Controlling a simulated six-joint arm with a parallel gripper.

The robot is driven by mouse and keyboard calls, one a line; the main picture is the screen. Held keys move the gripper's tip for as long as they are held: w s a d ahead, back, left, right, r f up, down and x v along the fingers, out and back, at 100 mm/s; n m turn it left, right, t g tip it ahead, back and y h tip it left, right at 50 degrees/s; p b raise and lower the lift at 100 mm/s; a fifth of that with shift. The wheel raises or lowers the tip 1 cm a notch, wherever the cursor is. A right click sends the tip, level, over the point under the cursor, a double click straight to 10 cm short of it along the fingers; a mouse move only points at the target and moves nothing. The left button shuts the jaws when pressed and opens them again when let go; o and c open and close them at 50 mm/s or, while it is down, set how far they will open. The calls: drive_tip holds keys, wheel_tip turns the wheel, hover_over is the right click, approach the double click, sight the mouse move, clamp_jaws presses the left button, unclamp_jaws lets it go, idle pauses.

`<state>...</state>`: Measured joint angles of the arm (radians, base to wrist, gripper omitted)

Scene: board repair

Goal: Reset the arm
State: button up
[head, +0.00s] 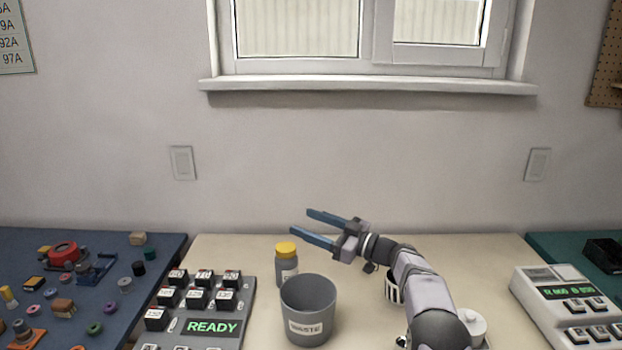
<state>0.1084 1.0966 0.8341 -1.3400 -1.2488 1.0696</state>
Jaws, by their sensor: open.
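My gripper (300,224) is open, its two blue fingers apart with nothing between them. It is raised above the back of the pale table (220,249) and points left. In the picture the fingers show just above the yellow-capped bottle. My arm reaches up from the lower right and bends left to the gripper.
A grey waste bin (308,310) and the yellow-capped bottle (287,262) stand below the gripper. A keyed panel reading READY (212,327) is to their left. A blue mat (165,252) with several small parts lies far left. A device with a green display (568,292) stands right.

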drive_tip(key=w+d+r+m+t+h+p, duration=0.1)
drive_tip(key=w+d+r+m+t+h, duration=0.4)
drive_tip(key=d+r+m+t+h, duration=0.35)
drive_tip(key=s+d+f+m+g+h, duration=0.45)
drive_tip(key=s+d+f+h, duration=0.45)
drive_tip(key=s+d, duration=0.25)
drive_tip(key=s+a+f+g+b, duration=0.1)
drive_tip(key=s+f+g, duration=0.45)
drive_tip(key=s, duration=0.85)
drive_tip(key=s+a+f+g, duration=0.25)
drive_tip(key=s+f, duration=0.65)
drive_tip(key=s, duration=0.5)
drive_tip(key=s+a+f+g+b, duration=0.1)
drive_tip(key=s+f+g, duration=0.5)
drive_tip(key=s, duration=0.7)
wheel_tip(320, 180, up, 21)
drive_tip(key=t+p, duration=0.1)
drive_tip(key=p, duration=2.1)
drive_tip(key=shift+w+d+r+y, duration=0.15)
drive_tip(key=shift+w+y, duration=0.05)
drive_tip(key=shift+y, duration=0.15)
